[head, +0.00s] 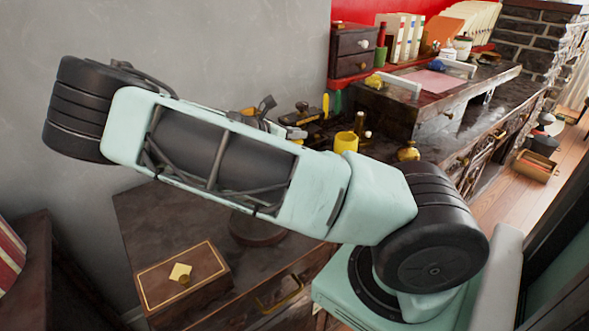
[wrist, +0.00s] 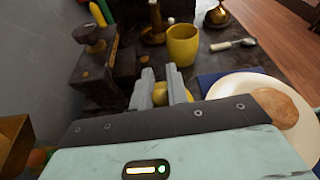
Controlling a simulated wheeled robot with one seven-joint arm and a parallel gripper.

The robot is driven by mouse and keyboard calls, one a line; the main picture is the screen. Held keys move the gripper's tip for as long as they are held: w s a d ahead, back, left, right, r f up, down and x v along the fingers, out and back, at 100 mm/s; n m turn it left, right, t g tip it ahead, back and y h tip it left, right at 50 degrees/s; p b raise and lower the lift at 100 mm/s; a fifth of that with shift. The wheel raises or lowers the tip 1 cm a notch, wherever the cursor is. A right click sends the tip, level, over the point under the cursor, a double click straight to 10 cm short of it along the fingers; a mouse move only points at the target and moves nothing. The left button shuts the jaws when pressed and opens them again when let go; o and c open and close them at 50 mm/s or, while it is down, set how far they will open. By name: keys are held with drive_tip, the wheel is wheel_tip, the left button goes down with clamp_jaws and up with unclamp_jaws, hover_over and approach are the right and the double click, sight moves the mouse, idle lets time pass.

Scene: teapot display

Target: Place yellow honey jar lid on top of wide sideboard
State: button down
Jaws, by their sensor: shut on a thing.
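My gripper (wrist: 162,80) shows in the wrist view with its two grey fingers closed on a small rounded yellow thing, which looks like the honey jar lid (wrist: 160,94). Only part of it shows between the fingers. It is held over or near a dark surface, just in front of a yellow cup (wrist: 184,45); I cannot tell whether it touches the surface. A long dark sideboard (head: 450,137) with drawers runs along the back right. A lower dark cabinet (head: 150,215) stands at lower left.
In the wrist view a white plate (wrist: 225,92) with a flat brown food lies right of my gripper, and a spoon (wrist: 232,44) lies behind it. A knobbed wooden box (wrist: 95,65) stands left.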

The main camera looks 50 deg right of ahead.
wheel_tip(320, 180, down, 8)
drive_tip(key=shift+f+b, duration=0.2)
drive_tip(key=shift+b, duration=0.4)
drive_tip(key=c, duration=1.4)
unclamp_jaws()
drive_tip(key=shift+o, duration=0.2)
drive_tip(key=p+v, duration=0.1)
drive_tip(key=v, duration=1.1)
drive_tip(key=shift+r, duration=0.1)
